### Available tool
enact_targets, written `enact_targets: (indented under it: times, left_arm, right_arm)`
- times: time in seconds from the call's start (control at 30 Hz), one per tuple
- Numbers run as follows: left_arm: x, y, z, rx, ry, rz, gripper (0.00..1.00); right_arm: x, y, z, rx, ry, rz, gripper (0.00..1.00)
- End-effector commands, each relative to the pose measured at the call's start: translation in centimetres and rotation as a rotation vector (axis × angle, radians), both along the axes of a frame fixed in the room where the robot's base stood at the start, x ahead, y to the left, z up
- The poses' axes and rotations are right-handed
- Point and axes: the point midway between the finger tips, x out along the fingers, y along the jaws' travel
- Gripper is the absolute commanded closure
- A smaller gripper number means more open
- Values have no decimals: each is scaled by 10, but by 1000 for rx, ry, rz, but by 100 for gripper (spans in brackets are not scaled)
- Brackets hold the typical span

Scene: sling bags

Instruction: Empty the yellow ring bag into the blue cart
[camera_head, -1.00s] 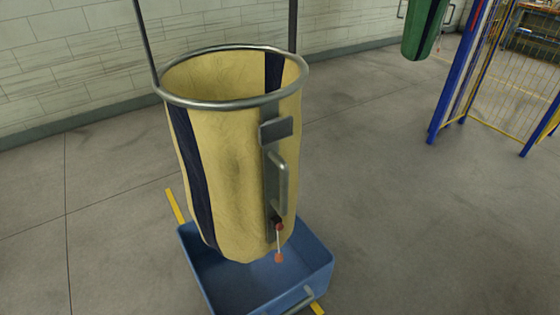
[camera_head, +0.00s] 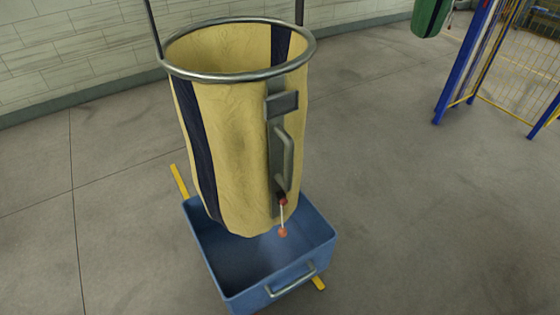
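The yellow ring bag (camera_head: 235,145) with dark stripes hangs upright from a metal ring (camera_head: 180,72) at its top. A grey plate with a handle (camera_head: 286,155) runs down its front right side. Below the handle are a red piece and a short cord ending in an orange-red knob (camera_head: 283,232). The blue cart (camera_head: 275,281) stands on the floor under the bag, with a metal handle (camera_head: 292,281) on its near side. The visible part of the cart's inside looks empty; the bag hides the rest. Neither of my grippers is in view.
Yellow floor marks (camera_head: 179,181) show beside the cart. A green bag (camera_head: 430,17) hangs at the upper right, near a blue-posted wire fence (camera_head: 463,65). A pale block wall (camera_head: 75,55) stands behind. The floor (camera_head: 400,220) to the right is clear.

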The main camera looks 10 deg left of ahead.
Motion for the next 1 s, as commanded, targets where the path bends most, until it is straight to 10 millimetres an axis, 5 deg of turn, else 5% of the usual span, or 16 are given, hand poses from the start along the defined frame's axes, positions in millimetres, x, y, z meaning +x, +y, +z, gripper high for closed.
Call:
enact_targets:
  times: [0.23,0.5,1.0]
  left_arm:
    - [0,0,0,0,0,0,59]
    - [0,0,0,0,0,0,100]
    - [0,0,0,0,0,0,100]
  right_arm:
    - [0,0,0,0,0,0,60]
    - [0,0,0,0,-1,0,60]
    - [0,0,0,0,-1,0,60]
